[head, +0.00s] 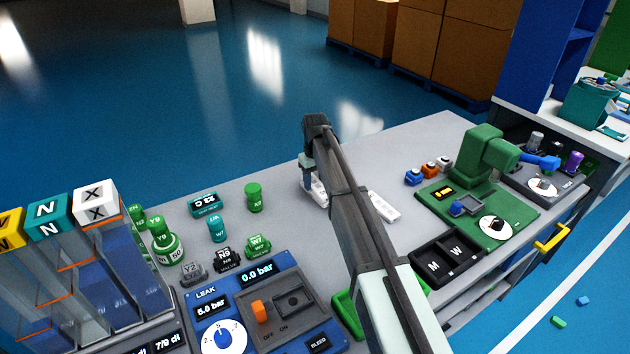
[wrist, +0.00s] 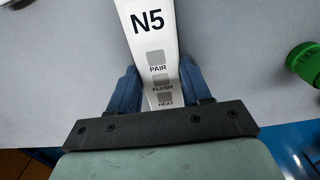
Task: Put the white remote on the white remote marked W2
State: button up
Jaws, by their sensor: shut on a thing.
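A white remote marked N5 (wrist: 150,25), with grey buttons labelled PAIR, FLUSH and HEAT, lies between the blue fingers of my gripper (wrist: 158,82) in the wrist view. My gripper is shut on it. In the head view, my gripper (head: 311,182) is over the grey table with the held white remote (head: 319,194) partly showing below it. I cannot tell whether it touches the table. Another white remote (head: 383,206) lies on the table to the right, just beyond my arm. Its marking is too small to read.
A green cylinder (head: 254,198) stands left of my gripper. Blue, orange and white small items (head: 429,170) and a green machine (head: 482,160) stand to the right. A black M/W tray (head: 447,258) and blue leak panel (head: 245,315) are nearer. The table's back middle is clear.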

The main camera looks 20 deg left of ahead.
aim_at(315, 183)
jog(key=shift+f, duration=0.15)
jog(key=o, duration=1.1)
notch_tip(315, 183, up, 12)
jog(key=shift+r, duration=0.1)
dwell(0.4)
